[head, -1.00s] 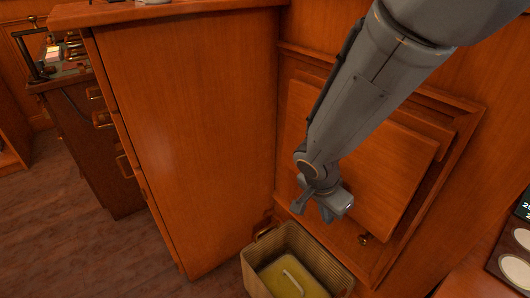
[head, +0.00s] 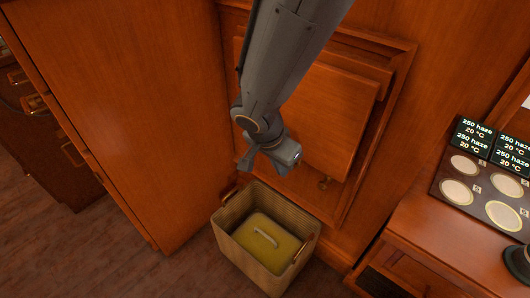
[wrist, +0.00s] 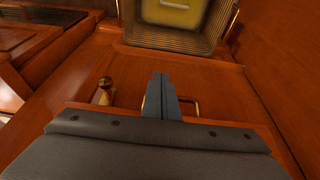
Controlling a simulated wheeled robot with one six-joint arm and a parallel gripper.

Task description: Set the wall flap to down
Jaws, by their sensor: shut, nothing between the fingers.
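The wall flap (head: 328,118) is a flat wooden panel in a moulded frame on the wall. It stands out from the frame, with a thick edge showing on its right. A small brass knob (head: 324,183) sits below its lower edge; it also shows in the wrist view (wrist: 103,92). My gripper (head: 264,162) hangs in front of the flap's lower left part and hides some of it. Its fingers are together and empty in the wrist view (wrist: 161,92). Whether they touch the flap I cannot tell.
A ribbed basket (head: 228,240) with a yellow inside stands on the floor below the flap. A tall wooden cabinet (head: 125,110) is at left. At right a wooden counter (head: 440,235) carries a panel of round discs (head: 457,192) and small displays.

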